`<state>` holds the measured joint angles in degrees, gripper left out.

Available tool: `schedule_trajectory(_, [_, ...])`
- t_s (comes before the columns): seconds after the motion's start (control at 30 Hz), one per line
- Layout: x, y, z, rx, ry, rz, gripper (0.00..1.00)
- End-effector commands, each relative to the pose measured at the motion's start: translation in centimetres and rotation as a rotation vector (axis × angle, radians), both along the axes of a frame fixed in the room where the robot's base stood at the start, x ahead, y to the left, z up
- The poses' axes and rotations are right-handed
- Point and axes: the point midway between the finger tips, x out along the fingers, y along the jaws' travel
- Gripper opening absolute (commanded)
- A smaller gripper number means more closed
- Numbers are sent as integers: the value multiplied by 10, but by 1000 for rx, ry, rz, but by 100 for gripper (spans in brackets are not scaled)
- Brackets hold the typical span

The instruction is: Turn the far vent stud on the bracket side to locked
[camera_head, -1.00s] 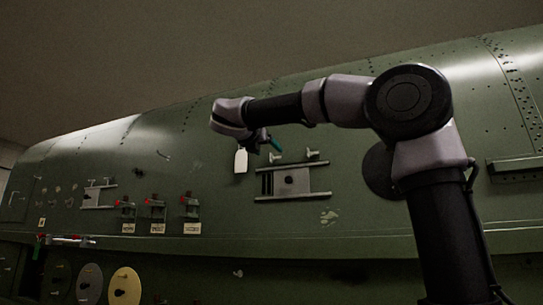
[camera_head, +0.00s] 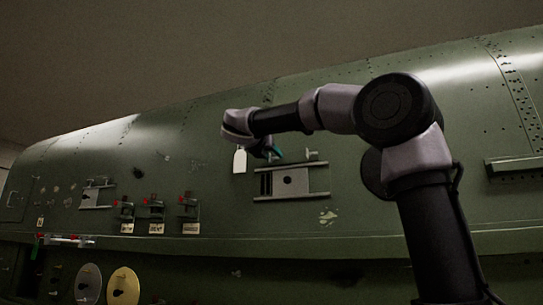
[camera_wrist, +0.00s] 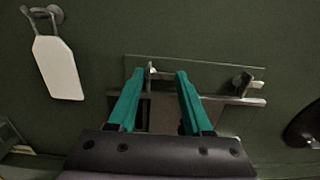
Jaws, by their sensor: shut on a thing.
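The vent (camera_head: 297,183) is a grey plate with a dark round hole between two rails on the green fuselage side. Its right stud (camera_head: 313,154) shows above the upper rail, and in the wrist view (camera_wrist: 243,82) its small bar sits apart from my fingers. The left stud (camera_wrist: 150,72) is a small metal piece at the upper rail, between the teal fingertips of my gripper (camera_wrist: 159,74). My gripper (camera_head: 270,151) is shut on this left stud; its fingers partly hide the stud and the vent plate (camera_wrist: 160,112).
A white tag (camera_wrist: 58,68) hangs from a hook just left of my gripper; it also shows in the head view (camera_head: 240,161). Red-topped brackets (camera_head: 155,207) with labels stand further left. A dark round thing (camera_wrist: 303,125) lies at the wrist view's right edge.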

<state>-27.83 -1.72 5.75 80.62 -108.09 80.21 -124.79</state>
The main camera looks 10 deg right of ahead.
Motion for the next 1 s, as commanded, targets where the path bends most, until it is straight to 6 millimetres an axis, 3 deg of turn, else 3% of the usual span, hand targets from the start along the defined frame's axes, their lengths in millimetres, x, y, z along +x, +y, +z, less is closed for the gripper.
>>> schedule_trajectory(0.27, [0,0,-1,55,-37,0,0])
schedule_trajectory(1.0, [0,0,-7,410,-273,0,0])
